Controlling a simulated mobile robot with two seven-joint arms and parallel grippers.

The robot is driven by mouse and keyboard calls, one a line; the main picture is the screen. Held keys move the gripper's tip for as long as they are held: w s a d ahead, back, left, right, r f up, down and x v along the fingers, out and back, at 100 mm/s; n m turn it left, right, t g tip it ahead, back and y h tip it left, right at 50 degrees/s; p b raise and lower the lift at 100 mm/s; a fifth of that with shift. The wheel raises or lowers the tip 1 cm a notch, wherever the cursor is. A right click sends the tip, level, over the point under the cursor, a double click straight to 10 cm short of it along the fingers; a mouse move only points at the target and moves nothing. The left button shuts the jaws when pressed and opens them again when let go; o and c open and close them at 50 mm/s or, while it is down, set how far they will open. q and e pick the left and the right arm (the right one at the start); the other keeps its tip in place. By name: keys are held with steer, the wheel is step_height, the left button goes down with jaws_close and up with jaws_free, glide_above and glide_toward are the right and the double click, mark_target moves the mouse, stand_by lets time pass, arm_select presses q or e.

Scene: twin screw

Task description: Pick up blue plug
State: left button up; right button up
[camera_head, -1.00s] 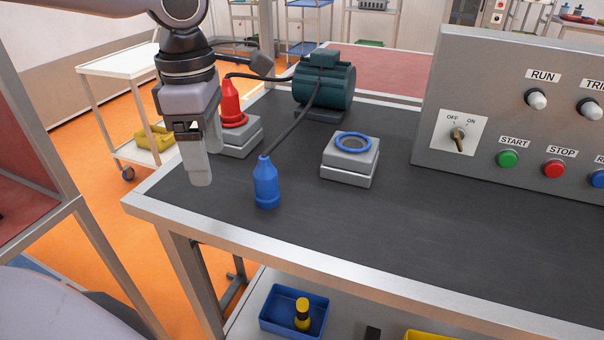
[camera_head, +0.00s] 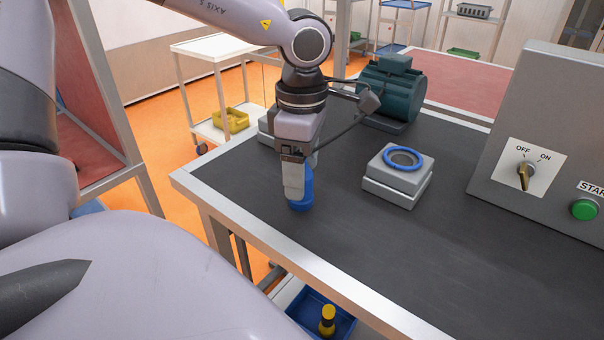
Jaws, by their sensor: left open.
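The blue plug (camera_head: 306,194) stands upright on the dark bench top near its left front corner. My left gripper (camera_head: 295,193) is open and is down at the plug, in front of it in the picture. One finger covers part of the plug, and its upper part is hidden. I cannot tell whether the fingers touch it. The grey socket block with the blue ring (camera_head: 403,159) stands to the right of the plug. My right gripper is not in view.
A green motor (camera_head: 392,92) stands behind, with a cable running towards the plug. Another grey block (camera_head: 268,124) is partly hidden behind my left arm. A grey control panel (camera_head: 560,125) stands at the right. The bench top (camera_head: 400,255) is clear in front.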

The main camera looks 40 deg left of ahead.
arm_select(q)
steer(key=shift+f, duration=0.9)
steer(key=c, duration=1.1)
steer(key=shift+o, duration=0.2)
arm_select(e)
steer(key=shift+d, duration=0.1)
arm_select(q)
steer(key=shift+r, duration=0.15)
